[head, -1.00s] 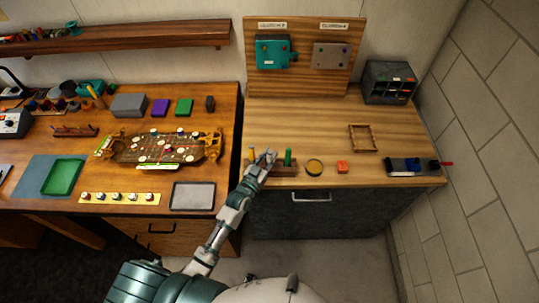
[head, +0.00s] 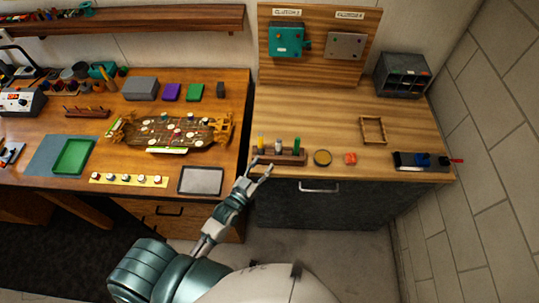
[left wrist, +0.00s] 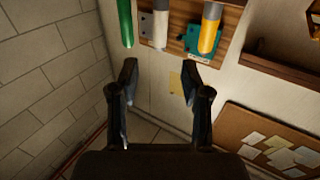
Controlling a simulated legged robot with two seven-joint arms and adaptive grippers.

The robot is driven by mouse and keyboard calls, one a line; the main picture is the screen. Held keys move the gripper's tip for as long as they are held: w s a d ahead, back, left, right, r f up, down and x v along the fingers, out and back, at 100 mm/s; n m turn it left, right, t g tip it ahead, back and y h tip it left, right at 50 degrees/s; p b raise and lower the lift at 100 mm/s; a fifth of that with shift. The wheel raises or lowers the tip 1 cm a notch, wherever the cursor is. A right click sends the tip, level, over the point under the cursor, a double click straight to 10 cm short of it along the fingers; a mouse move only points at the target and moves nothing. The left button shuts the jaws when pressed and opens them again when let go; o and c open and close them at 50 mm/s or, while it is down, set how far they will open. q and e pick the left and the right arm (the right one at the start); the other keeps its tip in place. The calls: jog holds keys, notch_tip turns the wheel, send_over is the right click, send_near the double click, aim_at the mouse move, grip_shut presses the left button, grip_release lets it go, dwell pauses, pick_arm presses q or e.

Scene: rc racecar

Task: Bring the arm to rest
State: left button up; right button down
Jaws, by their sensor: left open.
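My left gripper (head: 260,169) is open and empty at the front edge of the right-hand wooden bench (head: 290,103), just in front of a brown tool rack (head: 290,158). The rack holds three upright tools: a yellow one (head: 261,143), a grey-white one (head: 278,146) and a green one (head: 297,146). In the left wrist view the open fingers (left wrist: 159,78) have nothing between them. The green (left wrist: 124,22), white (left wrist: 161,24) and yellow (left wrist: 210,28) handles show beyond them, apart from the fingers. My right gripper is not in view.
A round dish (head: 322,158), an orange-red block (head: 350,158) and a wooden frame (head: 373,130) lie right of the rack. A grey tray (head: 201,181) and a circuit-like chassis (head: 170,133) are on the left bench. Open floor lies in front of the right bench.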

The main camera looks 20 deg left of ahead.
pick_arm(q)
jog(key=shift+s+a, duration=0.15)
jog(key=shift+s, duration=0.35)
jog(key=s+d+f+g+y, duration=0.1)
jog(key=s+d+f+g, duration=0.1)
jog(key=s+f+g, duration=0.65)
jog(key=s+a+f+g+y, duration=0.1)
jog(key=s+a+g+y, duration=0.15)
jog(key=s, duration=0.35)
jog(key=s+a+f+g+y, duration=0.1)
jog(key=s+a+f+g, duration=0.1)
jog(key=s+g, duration=0.35)
notch_tip(320, 180, down, 25)
jog(key=s+b, duration=0.1)
jog(key=s, duration=0.1)
jog(key=s+a+f+b, duration=0.1)
jog(key=s+a+f, duration=0.1)
jog(key=s+f, duration=1.6)
jog(key=shift+s+a+f+b, duration=0.3)
jog(key=shift+a+f+b, duration=0.05)
jog(key=shift+f, duration=0.35)
